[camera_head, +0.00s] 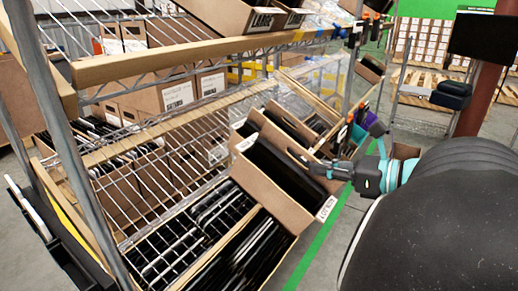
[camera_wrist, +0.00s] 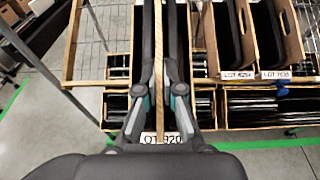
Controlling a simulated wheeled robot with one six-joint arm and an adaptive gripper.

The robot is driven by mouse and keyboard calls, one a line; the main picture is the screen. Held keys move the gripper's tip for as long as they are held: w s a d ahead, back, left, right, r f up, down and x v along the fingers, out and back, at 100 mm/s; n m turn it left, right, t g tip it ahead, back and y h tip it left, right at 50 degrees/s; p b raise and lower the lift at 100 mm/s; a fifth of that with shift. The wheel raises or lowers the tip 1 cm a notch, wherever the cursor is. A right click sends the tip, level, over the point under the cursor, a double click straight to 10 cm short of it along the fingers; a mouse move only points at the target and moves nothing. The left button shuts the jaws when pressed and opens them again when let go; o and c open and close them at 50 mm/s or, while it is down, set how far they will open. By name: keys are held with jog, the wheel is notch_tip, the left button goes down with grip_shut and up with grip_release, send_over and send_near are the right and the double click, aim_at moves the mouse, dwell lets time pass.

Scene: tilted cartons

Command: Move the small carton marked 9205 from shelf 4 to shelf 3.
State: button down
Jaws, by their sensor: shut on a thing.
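The small cardboard carton (camera_head: 266,194) is tilted, open-topped and holds dark flat items. Its label (camera_head: 326,208) reads LOT with digits too small to be sure of in the head view. In the wrist view the label (camera_wrist: 150,138) shows 920, its ends hidden by my gripper. My gripper (camera_head: 318,169) is at the carton's upper front end, with its fingers closed on it. In the wrist view the fingers of my gripper (camera_wrist: 162,70) point away along the carton. The exact contact is partly hidden, and I cannot tell whether the carton touches the shelf.
Two cartons (camera_wrist: 237,74) (camera_wrist: 274,73) with LOT labels stand to the right in the wrist view. A wire shelf (camera_head: 160,135) with a wooden edge and slots of dark items (camera_head: 195,225) lies left and below. A grey post (camera_head: 68,130) stands left. Green-lined floor (camera_head: 318,248) is open.

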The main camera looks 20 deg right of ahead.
aim_at(275, 158)
jog(key=shift+w+r+b+x, duration=0.2)
jog(key=shift+r+x, duration=0.45)
jog(key=shift+x, duration=2.8)
jog(key=shift+w+r+b+x, duration=0.1)
jog(key=shift+r+b+x, duration=0.4)
jog(key=shift+x, duration=3)
jog(key=shift+w+r+b+x, duration=0.1)
jog(key=shift+r+x, duration=0.7)
jog(key=shift+x, duration=2.65)
jog(key=shift+w+a+f+b, duration=0.25)
jog(key=shift+f+b, duration=0.25)
jog(key=shift+f, duration=0.1)
jog(key=shift+w+a+f+b, duration=0.2)
jog(key=shift+w+f+b, duration=0.05)
jog(key=shift+f+b, duration=0.25)
jog(key=shift+w+a+f+b, duration=0.25)
jog(key=shift+f+b, duration=0.2)
jog(key=shift+f, duration=0.3)
jog(key=c, duration=1.2)
grip_release()
jog(key=shift+c, duration=0.2)
jog(key=shift+f, duration=0.1)
jog(key=v, duration=1.2)
